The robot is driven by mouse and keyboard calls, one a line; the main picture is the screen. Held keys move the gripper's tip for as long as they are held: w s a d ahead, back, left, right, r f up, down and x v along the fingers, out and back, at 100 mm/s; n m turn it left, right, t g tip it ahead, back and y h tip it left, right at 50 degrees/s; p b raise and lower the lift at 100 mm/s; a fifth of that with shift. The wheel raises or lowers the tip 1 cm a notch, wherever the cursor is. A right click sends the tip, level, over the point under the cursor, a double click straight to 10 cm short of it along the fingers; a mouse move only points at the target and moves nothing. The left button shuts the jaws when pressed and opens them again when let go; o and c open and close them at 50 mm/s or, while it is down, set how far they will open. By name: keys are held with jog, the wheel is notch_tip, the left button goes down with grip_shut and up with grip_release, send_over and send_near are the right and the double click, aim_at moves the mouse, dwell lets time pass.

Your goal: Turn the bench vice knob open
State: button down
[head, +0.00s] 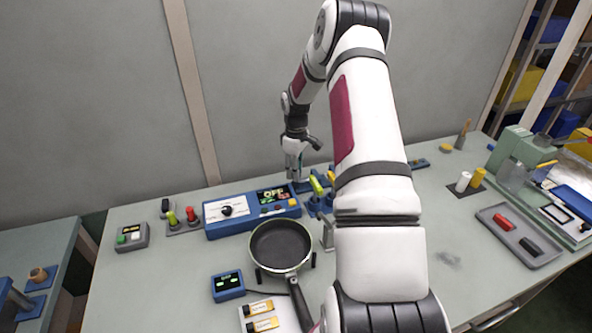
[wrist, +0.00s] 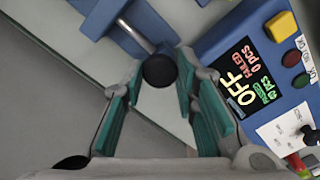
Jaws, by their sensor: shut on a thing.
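The bench vice shows in the wrist view as a blue body (wrist: 118,27) with a metal rod (wrist: 135,37) running to a round black knob (wrist: 160,71). My gripper (wrist: 157,78) has its teal-padded fingers on either side of the knob, shut on it. In the head view my gripper (head: 294,172) reaches down behind the right end of the blue control panel. The knob is too small and covered there to make out.
The blue control panel (head: 224,221) with an OFF display (wrist: 252,85) stands close beside my gripper. Yellow-green levers (head: 316,185) stand just right. A frying pan (head: 280,243) sits in front. A grey tray (head: 540,255) lies at the right; bench between is mostly clear.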

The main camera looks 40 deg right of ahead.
dwell(0.4)
jog(key=c, duration=1.2)
grip_release()
jog(key=shift+c, duration=0.2)
jog(key=shift+r, duration=0.1)
notch_tip(320, 180, up, 12)
jog(key=s+a+r+m+t+h, duration=0.1)
jog(key=s+a+r, duration=0.2)
jog(key=a+r, duration=0.65)
jog(key=s+a+r+t+h, duration=0.1)
jog(key=s+a+r, duration=0.3)
jog(key=a+r, duration=0.6)
jog(key=s+a+m+t+y, duration=0.1)
jog(key=s+a, duration=0.6)
jog(key=s, duration=0.2)
jog(key=s+a+r+m+t+y, duration=0.1)
jog(key=s+a+t, duration=0.1)
jog(key=s+a, duration=0.6)
jog(key=shift+s+m, duration=0.4)
jog(key=shift+s, duration=0.85)
